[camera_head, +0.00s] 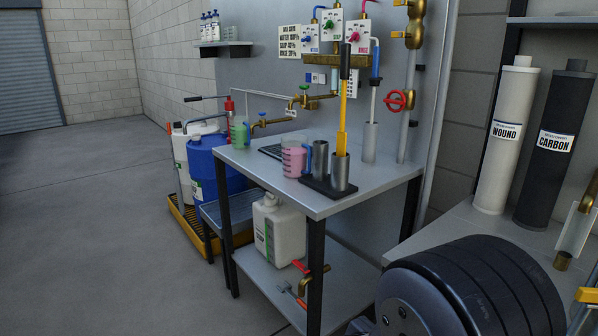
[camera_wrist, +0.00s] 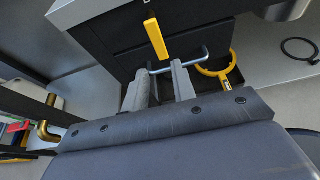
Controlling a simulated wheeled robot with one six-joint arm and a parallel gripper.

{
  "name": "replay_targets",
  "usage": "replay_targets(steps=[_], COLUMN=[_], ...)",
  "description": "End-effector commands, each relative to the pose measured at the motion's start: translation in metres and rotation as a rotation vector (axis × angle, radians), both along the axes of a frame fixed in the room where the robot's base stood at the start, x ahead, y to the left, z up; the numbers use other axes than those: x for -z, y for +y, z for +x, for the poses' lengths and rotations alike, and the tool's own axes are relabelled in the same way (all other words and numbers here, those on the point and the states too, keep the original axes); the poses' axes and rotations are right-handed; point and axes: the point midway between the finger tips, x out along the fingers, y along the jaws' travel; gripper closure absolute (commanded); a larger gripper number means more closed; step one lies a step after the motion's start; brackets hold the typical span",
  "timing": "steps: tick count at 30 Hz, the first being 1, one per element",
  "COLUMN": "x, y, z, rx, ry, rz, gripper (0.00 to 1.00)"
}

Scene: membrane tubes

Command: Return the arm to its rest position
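My gripper (camera_wrist: 160,68) shows in the wrist view, its two grey fingers apart with a dark gap between them. I see nothing held in it. A thin grey bar handle (camera_wrist: 194,59) shows just beyond the fingertips; I cannot tell whether they touch it. In the head view, a large dark rounded part of my arm fills the lower right, and my gripper is out of that view.
A metal bench (camera_head: 318,203) carries cups and a yellow-handled tool (camera_head: 343,115). A white tube (camera_head: 505,135) and a black tube (camera_head: 552,150) stand on the right. In the wrist view, a yellow bar (camera_wrist: 156,40) and a yellow ring (camera_wrist: 231,77) lie near the fingers. Floor at left is clear.

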Motion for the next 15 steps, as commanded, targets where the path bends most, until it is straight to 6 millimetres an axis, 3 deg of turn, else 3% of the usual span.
replay_targets(steps=[2,15], x=[-0.006,0.025], y=[0.008,-0.044], z=[-0.006,0.033], rx=[-0.005,0.006], ry=[0.0,0.0], rz=[0.001,0.0], gripper=[0.75,0.75])
